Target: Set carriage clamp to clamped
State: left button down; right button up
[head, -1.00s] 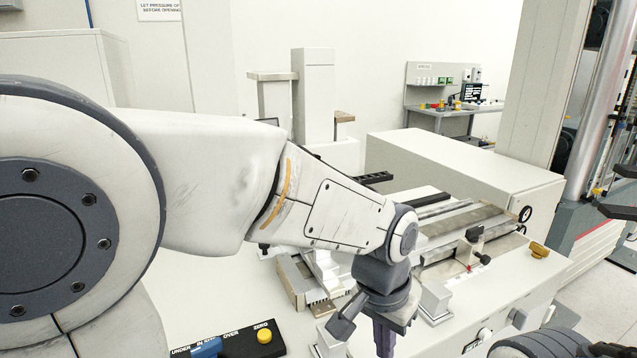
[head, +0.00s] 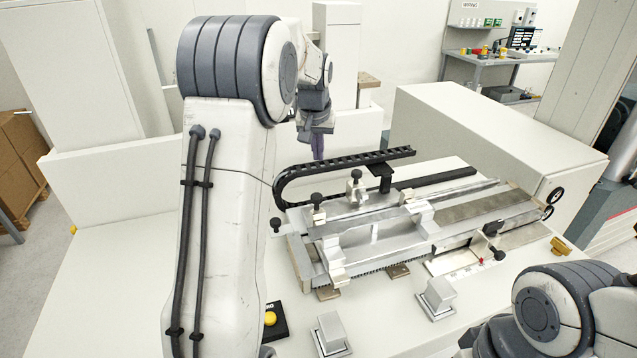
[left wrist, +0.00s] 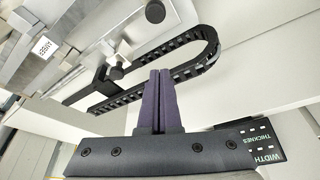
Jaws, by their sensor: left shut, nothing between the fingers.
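The metal carriage (head: 375,240) sits on the machine bed in the middle of the head view. Black knobs stand on it: one at its left end (head: 276,225), one near its left corner (head: 316,200) and one at its back (head: 355,176). I cannot tell which is the carriage clamp or how it is set. My left gripper (head: 318,150) is above and behind the carriage, apart from it, fingers pointing down. In the left wrist view its purple fingers (left wrist: 157,100) are shut and empty; a black knob (left wrist: 155,12) shows beyond their tips.
A black cable chain (head: 340,160) curves behind the carriage, and also crosses the left wrist view (left wrist: 165,65). A white housing (head: 490,140) stands at the right. Two grey blocks (head: 437,298) (head: 331,333) stand in front. My right arm fills the lower right corner.

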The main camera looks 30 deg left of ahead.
pick_arm(q)
notch_tip(320, 180, down, 9)
jog(key=p, duration=0.5)
jog(key=shift+s+d+f+p, duration=0.15)
jog(key=shift+s+d+p, duration=0.1)
jog(key=shift+s+p, duration=0.15)
jog(key=s+d+b, duration=0.1)
jog(key=s+d, duration=0.1)
jog(key=shift+s+d+f+b, duration=0.1)
jog(key=shift+s+d+b, duration=0.15)
jog(key=shift+d+b, duration=0.15)
jog(key=shift+s+d, duration=0.15)
jog(key=shift+s, duration=0.05)
jog(key=shift+f, duration=0.1)
